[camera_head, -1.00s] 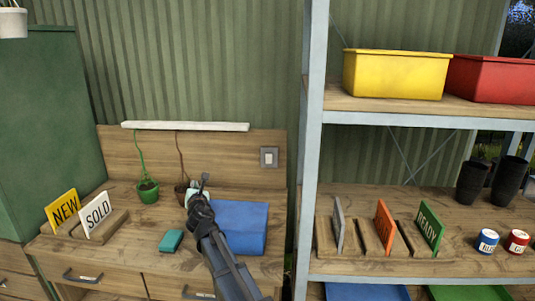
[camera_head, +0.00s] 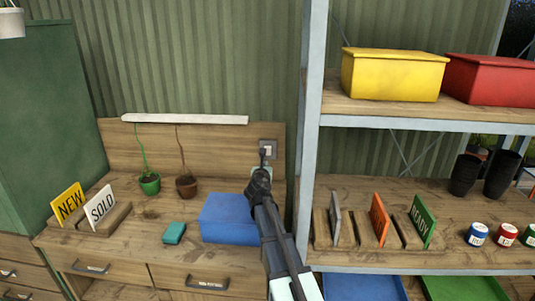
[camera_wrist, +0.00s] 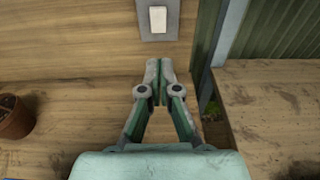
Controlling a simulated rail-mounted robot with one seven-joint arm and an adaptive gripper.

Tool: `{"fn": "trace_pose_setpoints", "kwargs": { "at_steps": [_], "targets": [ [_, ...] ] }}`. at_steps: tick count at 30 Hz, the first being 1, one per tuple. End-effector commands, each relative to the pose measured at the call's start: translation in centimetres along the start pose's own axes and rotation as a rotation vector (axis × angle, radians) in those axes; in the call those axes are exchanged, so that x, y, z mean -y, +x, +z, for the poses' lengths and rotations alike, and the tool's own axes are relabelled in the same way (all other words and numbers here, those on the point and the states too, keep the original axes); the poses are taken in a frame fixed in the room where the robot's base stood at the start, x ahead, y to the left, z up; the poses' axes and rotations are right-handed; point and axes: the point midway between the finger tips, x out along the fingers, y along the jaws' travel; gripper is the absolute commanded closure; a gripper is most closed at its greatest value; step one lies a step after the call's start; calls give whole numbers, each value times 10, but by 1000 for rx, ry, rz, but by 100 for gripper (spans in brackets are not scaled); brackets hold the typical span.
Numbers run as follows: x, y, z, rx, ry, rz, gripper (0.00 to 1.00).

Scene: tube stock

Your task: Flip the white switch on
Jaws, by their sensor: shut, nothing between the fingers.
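The white switch (camera_head: 267,150) sits in a grey plate on the wooden back panel above the bench. In the wrist view the white switch (camera_wrist: 158,19) is at the top, just beyond my fingertips. My gripper (camera_head: 263,154) is shut and empty; in the head view its tips overlap the lower part of the switch plate. In the wrist view my gripper (camera_wrist: 159,68) points at the panel, with its tips a little below the plate. Whether the tips touch the panel cannot be told.
A blue box (camera_head: 226,219) and a teal block (camera_head: 174,233) lie on the bench left of my arm. Two potted plants (camera_head: 149,184) stand farther left. A metal shelf post (camera_head: 309,150) rises close on the right. A white bar (camera_head: 185,119) lies along the panel top.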

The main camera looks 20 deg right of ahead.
Motion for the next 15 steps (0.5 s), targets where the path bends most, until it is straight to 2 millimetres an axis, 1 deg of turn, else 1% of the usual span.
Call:
{"fn": "trace_pose_setpoints", "kwargs": {
  "at_steps": [5, 8, 11, 15],
  "targets": [
    [0, 5, 1, 0, 1, 0, 100],
    [-1, 13, 1, 0, 1, 0, 100],
    [-1, 25, 2, -1, 2, -1, 100],
    [-1, 48, 2, 0, 0, 0, 100]
  ]
}}
